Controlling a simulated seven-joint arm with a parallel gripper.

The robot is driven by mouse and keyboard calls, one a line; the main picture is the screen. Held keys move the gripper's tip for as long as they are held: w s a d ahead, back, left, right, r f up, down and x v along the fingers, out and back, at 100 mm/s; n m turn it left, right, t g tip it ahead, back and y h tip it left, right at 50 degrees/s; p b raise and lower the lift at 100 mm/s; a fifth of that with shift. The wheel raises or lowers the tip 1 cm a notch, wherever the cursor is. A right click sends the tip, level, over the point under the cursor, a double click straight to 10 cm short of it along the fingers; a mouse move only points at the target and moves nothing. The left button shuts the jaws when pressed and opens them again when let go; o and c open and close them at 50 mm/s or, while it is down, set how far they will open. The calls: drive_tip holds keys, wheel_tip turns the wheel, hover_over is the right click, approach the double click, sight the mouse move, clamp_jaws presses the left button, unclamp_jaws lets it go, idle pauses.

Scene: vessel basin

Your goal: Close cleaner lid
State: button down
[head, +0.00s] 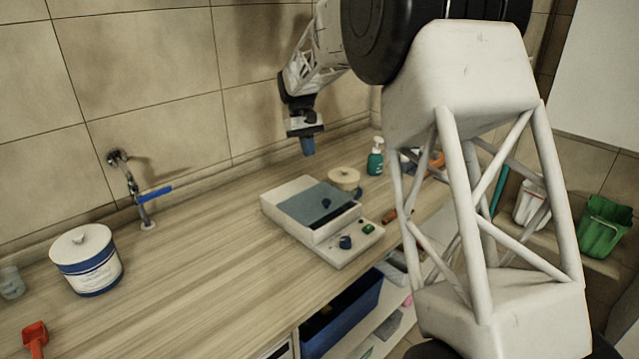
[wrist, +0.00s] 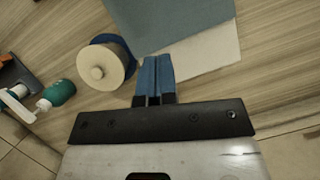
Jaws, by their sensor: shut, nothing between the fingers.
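The cleaner (head: 345,252) is a low pale box on the wooden counter with a control panel with knobs at its front. A grey-blue lid panel (head: 305,206) with a dark knob lies over its top; a dark strip shows along the front edge, and I cannot tell whether the lid is fully down. The wrist view shows part of the grey-blue panel (wrist: 185,22) and the cleaner's pale body (wrist: 212,58). My gripper (head: 308,148) has blue fingertips, shut and empty, above and behind the cleaner. In the wrist view the fingertips (wrist: 158,62) are together near the cleaner's pale edge.
A blue-white canister (head: 88,262) and a tap (head: 140,200) are at the left. The counter between canister and cleaner is clear.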

drive_tip(key=shift+f, duration=0.1)
approach(321, 201)
wheel_tip(321, 201, down, 5)
drive_tip(key=shift+f, duration=0.15)
drive_tip(key=shift+s+d+r, duration=0.1)
drive_tip(key=shift+s+d, duration=0.15)
drive_tip(key=shift+s, duration=0.25)
drive_tip(key=shift+s+d+r, duration=0.1)
drive_tip(key=shift+s+d, duration=0.2)
drive_tip(key=shift+s, duration=0.15)
drive_tip(key=shift+s+d, duration=0.45)
drive_tip(key=shift+s, duration=0.35)
